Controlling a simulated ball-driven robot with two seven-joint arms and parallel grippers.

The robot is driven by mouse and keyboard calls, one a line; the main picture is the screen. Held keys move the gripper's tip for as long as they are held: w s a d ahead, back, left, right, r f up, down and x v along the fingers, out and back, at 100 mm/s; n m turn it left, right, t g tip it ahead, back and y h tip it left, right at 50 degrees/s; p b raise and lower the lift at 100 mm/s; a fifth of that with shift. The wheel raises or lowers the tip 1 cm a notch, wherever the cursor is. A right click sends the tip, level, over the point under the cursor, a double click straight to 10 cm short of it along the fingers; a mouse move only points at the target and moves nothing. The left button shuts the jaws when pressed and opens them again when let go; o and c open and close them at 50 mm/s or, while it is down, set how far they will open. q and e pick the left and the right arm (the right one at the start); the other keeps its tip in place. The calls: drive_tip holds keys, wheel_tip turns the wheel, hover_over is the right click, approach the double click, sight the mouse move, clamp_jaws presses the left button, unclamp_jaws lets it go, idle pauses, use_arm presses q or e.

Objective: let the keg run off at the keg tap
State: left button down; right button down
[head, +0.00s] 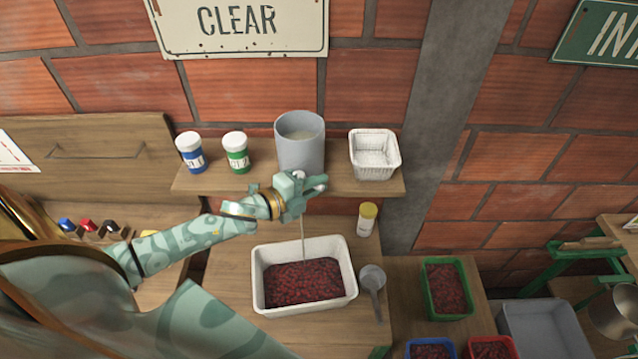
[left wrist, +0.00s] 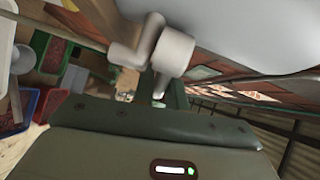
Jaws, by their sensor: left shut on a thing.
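The grey keg (head: 300,150) stands on the wooden shelf, open at the top with pale liquid inside. The tap (left wrist: 165,50), pale grey with a bent lever, shows in the left wrist view. My left gripper (head: 308,185) is shut at the tap just below the keg and hides most of it in the head view. A thin stream (head: 303,235) falls from there into the white tub (head: 348,258), onto dark red cherries (head: 303,281). My right gripper is not in view.
Blue (head: 191,155) and green (head: 236,155) lidded jars and a white basket (head: 375,155) share the shelf. A grey scoop (head: 373,285) and a yellow-capped bottle (head: 367,220) are right of the tub. Cherry crates (head: 466,265) stand farther right.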

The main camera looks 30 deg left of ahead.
use_arm(q)
drive_tip(key=c, duration=1.4)
unclamp_jaws()
drive_tip(key=b+v, duration=0.2)
drive_tip(key=v, duration=1.4)
drive_tip(key=shift+s+a, duration=0.1)
